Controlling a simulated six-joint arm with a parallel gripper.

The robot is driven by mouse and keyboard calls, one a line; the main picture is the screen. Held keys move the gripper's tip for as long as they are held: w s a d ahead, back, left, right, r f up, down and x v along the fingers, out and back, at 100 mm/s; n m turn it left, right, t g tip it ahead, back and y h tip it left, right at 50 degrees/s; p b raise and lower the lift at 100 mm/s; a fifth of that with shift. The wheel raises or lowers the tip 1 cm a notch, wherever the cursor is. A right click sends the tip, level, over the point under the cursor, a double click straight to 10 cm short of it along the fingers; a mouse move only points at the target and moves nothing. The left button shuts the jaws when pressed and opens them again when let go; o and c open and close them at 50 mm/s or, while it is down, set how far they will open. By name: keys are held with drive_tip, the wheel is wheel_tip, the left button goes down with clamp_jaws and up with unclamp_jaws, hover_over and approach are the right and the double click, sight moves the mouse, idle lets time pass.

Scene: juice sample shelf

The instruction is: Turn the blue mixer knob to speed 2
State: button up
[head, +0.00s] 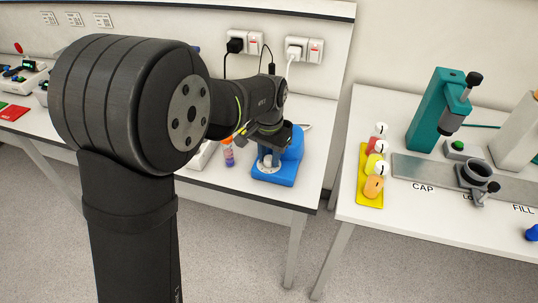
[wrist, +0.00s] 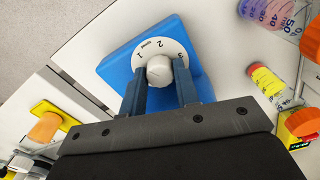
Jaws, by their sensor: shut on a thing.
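The blue mixer (head: 289,172) stands near the front edge of the left bench. In the wrist view its blue body (wrist: 118,67) carries a white dial (wrist: 143,60) marked 1, 2 and 3. The pale knob (wrist: 159,70) sits at the dial's centre; its pointer direction cannot be made out. My gripper (wrist: 162,88) is shut on the knob, one finger on each side. In the head view my gripper (head: 268,150) is over the mixer, and my arm hides part of it.
A tube with purple contents (head: 228,155) stands left of the mixer. A yellow rack (head: 364,190) with capped bottles is on the right bench, across a gap.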

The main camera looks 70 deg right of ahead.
drive_tip(key=m, duration=0.6)
drive_tip(key=shift+m, duration=0.4)
idle(0.4)
drive_tip(key=o, duration=1)
drive_tip(key=shift+c, duration=0.2)
